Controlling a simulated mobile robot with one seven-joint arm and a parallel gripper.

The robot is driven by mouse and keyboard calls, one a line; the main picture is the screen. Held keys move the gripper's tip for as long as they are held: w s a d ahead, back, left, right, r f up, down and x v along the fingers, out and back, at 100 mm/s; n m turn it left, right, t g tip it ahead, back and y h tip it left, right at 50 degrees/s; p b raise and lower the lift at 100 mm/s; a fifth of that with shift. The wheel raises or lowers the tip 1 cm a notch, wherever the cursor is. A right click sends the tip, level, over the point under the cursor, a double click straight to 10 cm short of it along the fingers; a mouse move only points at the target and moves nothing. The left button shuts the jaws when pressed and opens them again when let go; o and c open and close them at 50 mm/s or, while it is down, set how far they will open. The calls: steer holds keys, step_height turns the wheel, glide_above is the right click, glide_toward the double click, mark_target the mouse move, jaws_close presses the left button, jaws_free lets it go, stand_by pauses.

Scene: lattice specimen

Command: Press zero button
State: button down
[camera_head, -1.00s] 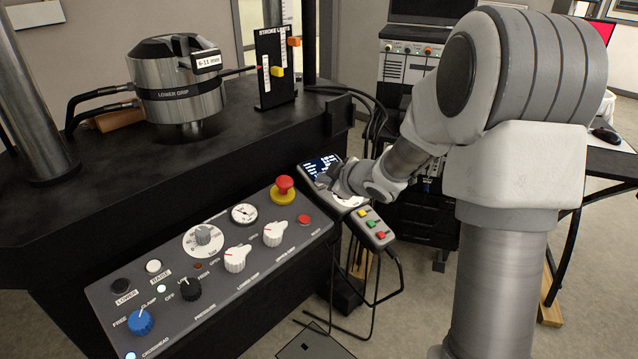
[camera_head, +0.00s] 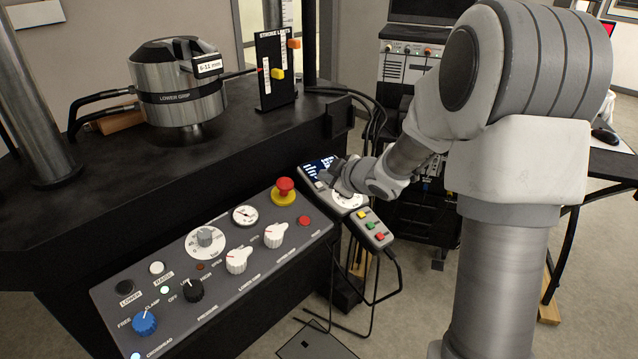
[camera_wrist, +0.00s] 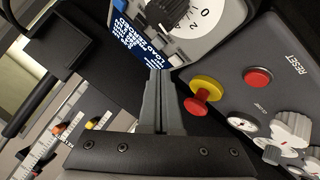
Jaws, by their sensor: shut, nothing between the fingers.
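The control unit with a blue text display (camera_head: 316,168) and a dial stands at the right end of the console. The display (camera_wrist: 134,35) also shows in the wrist view, its text turned and hard to read, with a black knob (camera_wrist: 168,14) on a numbered dial beside it. A row of small light buttons (camera_wrist: 167,48) lies along the display edge; I cannot read a zero label on them. My gripper (camera_wrist: 160,74) is shut and empty, its tips at the near edge of this unit. In the head view my gripper (camera_head: 326,180) covers part of the unit. Contact cannot be told.
A red emergency button on a yellow collar (camera_head: 285,190) stands close left of my gripper. The sloped console (camera_head: 215,285) carries several knobs and a red reset button (camera_wrist: 257,78). A small box with coloured buttons (camera_head: 371,229) hangs to the right.

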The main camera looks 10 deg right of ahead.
steer(key=shift+s+d+r+p, duration=0.15)
steer(key=shift+s+r+p, duration=0.05)
steer(key=shift+r+p, duration=0.6)
steer(key=shift+s+d+r+p, duration=0.1)
steer(key=shift+s+r+p, duration=0.05)
steer(key=shift+r+p, duration=0.65)
steer(key=shift+s+d+r+p, duration=0.15)
steer(key=shift+s+r+p, duration=0.05)
steer(key=shift+r+p, duration=0.6)
steer(key=shift+r, duration=0.1)
